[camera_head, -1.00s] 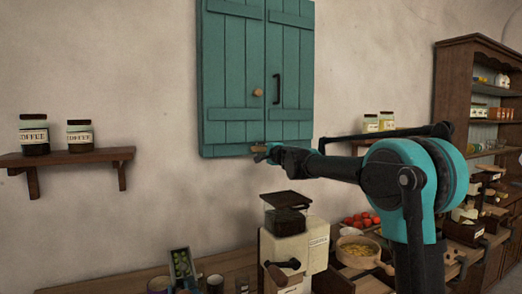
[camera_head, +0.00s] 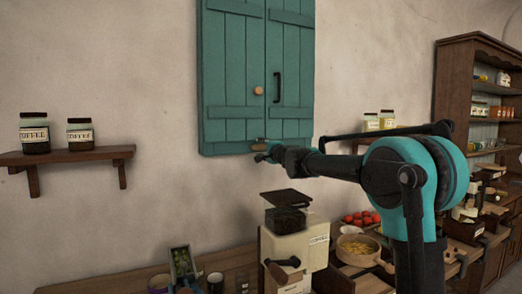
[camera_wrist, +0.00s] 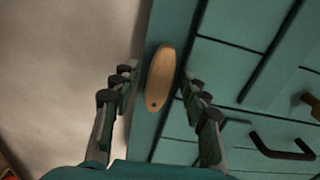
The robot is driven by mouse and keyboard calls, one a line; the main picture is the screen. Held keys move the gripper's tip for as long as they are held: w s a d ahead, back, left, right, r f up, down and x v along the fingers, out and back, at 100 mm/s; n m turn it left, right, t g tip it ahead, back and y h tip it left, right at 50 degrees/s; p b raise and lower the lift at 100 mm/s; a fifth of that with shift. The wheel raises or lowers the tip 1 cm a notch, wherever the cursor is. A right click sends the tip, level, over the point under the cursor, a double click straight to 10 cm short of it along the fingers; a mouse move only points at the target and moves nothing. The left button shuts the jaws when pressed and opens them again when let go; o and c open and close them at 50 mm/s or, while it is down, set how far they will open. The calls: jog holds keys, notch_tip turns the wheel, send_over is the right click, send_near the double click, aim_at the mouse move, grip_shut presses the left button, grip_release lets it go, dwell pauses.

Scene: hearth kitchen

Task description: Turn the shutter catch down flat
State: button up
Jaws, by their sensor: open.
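The teal shutter (camera_head: 228,80) hangs on the wall as two board panels; it also shows in the wrist view (camera_wrist: 225,75). The shutter catch (camera_wrist: 161,77) is a pale wooden oval with a dark spot near one end. Its long side lies roughly along the shutter's edge beside the bare wall. My gripper (camera_wrist: 159,74) is open, with one finger on each side of the catch and a gap visible on both sides. In the head view my gripper (camera_head: 262,153) is at the shutter's lower edge and partly hides the catch.
A round wooden knob (camera_head: 258,91) and a dark handle (camera_head: 277,88) stick out from the shutter above. A coffee grinder (camera_head: 292,248) stands below my arm. A wall shelf (camera_head: 75,156) with jars is at left; bare wall lies between.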

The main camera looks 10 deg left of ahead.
jog(key=v, duration=1.2)
